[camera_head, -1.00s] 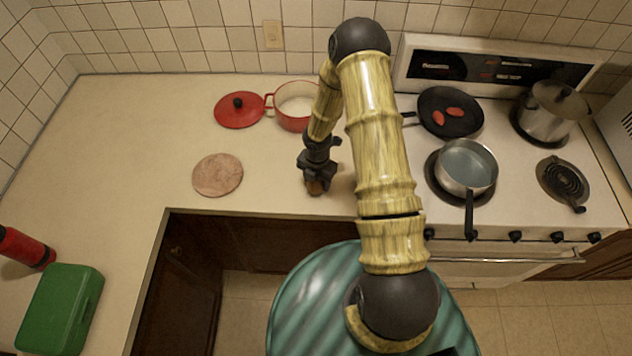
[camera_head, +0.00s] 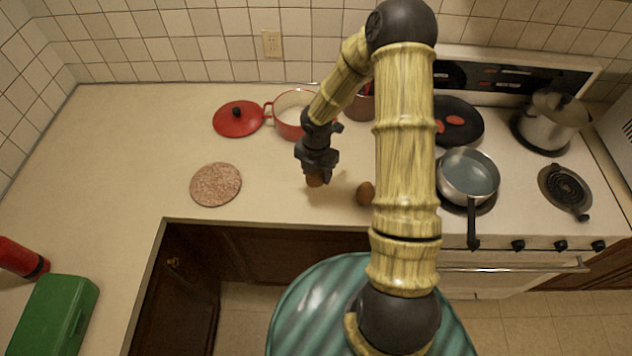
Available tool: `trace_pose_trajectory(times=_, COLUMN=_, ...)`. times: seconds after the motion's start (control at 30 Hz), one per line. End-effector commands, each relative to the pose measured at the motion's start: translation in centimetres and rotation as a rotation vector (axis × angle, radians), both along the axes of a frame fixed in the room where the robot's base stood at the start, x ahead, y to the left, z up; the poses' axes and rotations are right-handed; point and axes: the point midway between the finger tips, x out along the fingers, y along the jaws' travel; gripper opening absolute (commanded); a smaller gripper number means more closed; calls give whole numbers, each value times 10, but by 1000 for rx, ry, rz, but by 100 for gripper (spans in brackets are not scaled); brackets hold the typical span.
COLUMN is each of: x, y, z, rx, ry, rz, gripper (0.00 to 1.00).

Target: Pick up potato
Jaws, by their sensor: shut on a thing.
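My gripper (camera_head: 316,176) points down over the counter, left of the stove. It is shut on a brown potato (camera_head: 315,181), and only the lower part of the potato shows below the fingers. I cannot tell for sure whether the potato is clear of the counter.
A small brown rounded thing (camera_head: 365,193) lies on the counter to the right, near the front edge. A round cork-like mat (camera_head: 216,185) lies to the left. A red pot (camera_head: 289,128), its red lid (camera_head: 238,119) and a brownish container (camera_head: 360,106) stand behind. The left counter is mostly clear.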

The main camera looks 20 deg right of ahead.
Motion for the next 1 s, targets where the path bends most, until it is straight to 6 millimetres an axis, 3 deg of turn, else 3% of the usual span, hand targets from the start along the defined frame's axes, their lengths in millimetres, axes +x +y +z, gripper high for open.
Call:
trace_pose_trajectory(times=0.17, x=0, y=0, z=11, rx=1, ry=1, rz=1, gripper=27)
trace_pose_trajectory(times=0.77, x=0, y=-1, z=13, rx=1, ry=1, rz=1, gripper=27)
trace_pose_trajectory(times=1.0, x=-4, y=-20, z=26, rx=0, ry=0, rz=-1, gripper=27)
